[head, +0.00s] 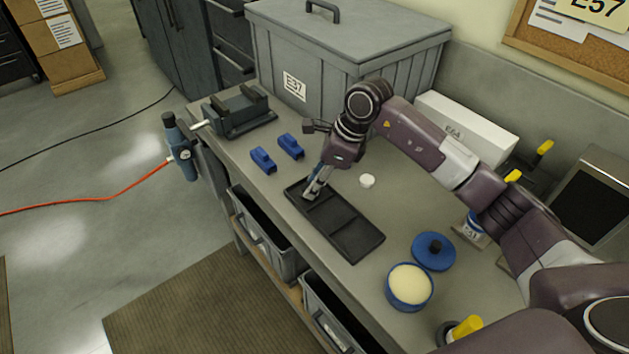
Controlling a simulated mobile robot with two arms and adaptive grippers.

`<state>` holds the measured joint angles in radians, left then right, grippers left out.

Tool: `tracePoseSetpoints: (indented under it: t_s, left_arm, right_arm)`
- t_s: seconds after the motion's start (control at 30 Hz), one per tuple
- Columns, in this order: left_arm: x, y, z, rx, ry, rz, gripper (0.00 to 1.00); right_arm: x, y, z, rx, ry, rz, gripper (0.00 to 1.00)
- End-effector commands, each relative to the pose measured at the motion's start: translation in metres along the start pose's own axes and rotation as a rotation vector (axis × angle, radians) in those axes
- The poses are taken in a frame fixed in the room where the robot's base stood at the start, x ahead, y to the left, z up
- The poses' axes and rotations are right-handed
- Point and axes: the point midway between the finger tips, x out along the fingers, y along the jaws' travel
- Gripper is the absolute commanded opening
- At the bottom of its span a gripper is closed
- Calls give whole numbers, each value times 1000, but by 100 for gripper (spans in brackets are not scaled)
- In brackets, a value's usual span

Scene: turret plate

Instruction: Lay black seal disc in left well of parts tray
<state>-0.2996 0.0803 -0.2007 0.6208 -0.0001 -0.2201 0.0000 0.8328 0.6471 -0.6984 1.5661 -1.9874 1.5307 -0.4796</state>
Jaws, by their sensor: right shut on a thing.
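The black parts tray (366,247) lies on the grey bench, with its wells running from upper left to lower right. My right gripper (312,192) points down at the tray's left well, its fingertips low over or in it. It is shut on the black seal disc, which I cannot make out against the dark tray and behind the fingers. Whether the disc touches the well floor cannot be told. My left gripper is out of view.
Two blue blocks (263,161) (291,146) and a grey vise (238,112) stand left of the tray. A small white round piece (367,181) lies behind it. A blue tub (409,287) and blue lid (434,251) are to the right. A grey bin (345,50) stands behind.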

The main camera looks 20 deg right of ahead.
Motion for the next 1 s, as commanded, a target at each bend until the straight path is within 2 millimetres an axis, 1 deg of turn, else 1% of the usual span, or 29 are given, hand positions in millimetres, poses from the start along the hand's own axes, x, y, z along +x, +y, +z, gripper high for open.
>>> tracePoseSetpoints:
  t_s: [1.0]
  left_arm:
    - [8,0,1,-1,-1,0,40]
  right_arm:
    - [5,0,-2,0,0,0,13]
